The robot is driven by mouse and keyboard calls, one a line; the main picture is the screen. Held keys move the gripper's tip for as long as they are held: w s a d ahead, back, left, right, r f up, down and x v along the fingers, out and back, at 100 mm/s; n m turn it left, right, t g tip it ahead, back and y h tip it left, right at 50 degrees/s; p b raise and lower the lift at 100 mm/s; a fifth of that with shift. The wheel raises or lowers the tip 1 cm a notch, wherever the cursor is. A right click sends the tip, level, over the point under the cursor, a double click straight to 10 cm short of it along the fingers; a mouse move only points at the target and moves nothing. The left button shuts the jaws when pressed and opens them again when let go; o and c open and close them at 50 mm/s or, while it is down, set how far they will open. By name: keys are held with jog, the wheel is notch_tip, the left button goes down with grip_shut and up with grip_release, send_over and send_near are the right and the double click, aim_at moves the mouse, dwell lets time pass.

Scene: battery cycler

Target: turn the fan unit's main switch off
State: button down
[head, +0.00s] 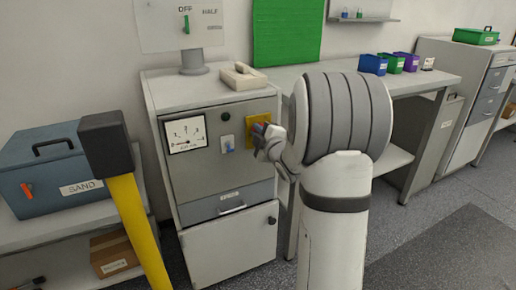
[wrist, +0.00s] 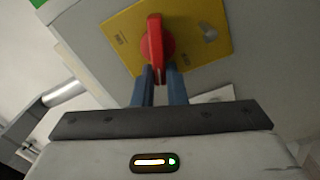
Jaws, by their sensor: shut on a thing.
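The fan unit's main switch is a red rotary handle (wrist: 156,42) on a yellow plate (wrist: 205,22), seen in the wrist view. The plate's edge also shows in the head view (head: 257,121), on the right of the grey cabinet's front (head: 232,160). My gripper (wrist: 160,70) has its two blue-grey fingers on either side of the red handle's near end, shut on it. In the head view my gripper (head: 262,143) reaches the plate, and my arm hides the handle there. The plate's markings are too small to read.
The cabinet front also bears a dial panel (head: 187,134), a small blue-tipped switch (head: 227,144) and a drawer (head: 232,201). A blue SAND box (head: 50,170) stands at left, near a yellow post (head: 138,230). Open floor (head: 440,245) lies at right.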

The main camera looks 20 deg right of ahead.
jog(key=n+b, duration=0.2)
jog(key=b, duration=0.1)
jog(key=f+n+b, duration=0.1)
jog(key=n+b, duration=0.1)
jog(key=b, duration=0.1)
jog(key=shift+a+f+b, duration=0.1)
jog(key=shift+b, duration=0.2)
jog(key=c, duration=1.5)
grip_release()
jog(key=shift+o, duration=0.2)
jog(key=s+p, duration=0.1)
jog(key=s, duration=0.6)
jog(key=shift+s, duration=0.4)
